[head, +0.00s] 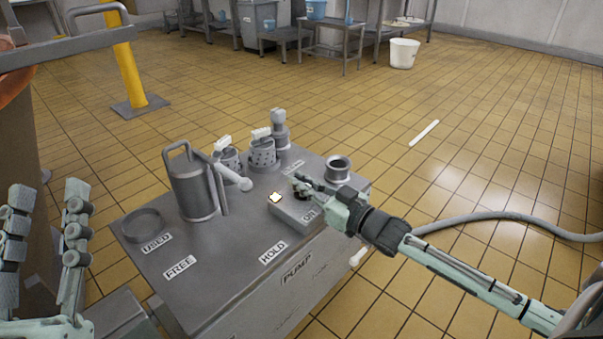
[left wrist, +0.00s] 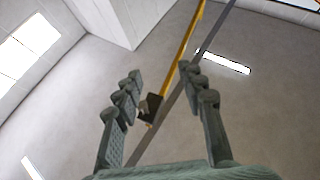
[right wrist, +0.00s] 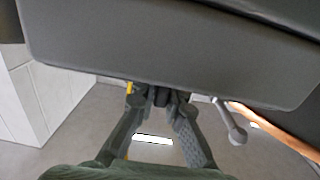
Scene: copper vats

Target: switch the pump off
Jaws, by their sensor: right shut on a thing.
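The pump unit is a grey cabinet marked PUMP (head: 297,271). On its top is a small raised switch box (head: 290,207) with a lit pale lamp (head: 275,197) and an ON label (head: 309,215). My right gripper (head: 303,184) reaches over this box from the right and is shut on a dark knob (right wrist: 161,97), seen between its fingertips in the right wrist view. The fingers hide most of the knob in the head view, so its pointing direction cannot be told. My left gripper (head: 48,198) is open and empty, left of the cabinet; its spread fingers show in the left wrist view (left wrist: 160,85).
A grey can (head: 190,187), white-handled fittings (head: 262,152), an open pipe stub (head: 338,168) and an empty ring (head: 142,224) crowd the top. USED, FREE and HOLD labels mark it. A hose (head: 500,215) lies right.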

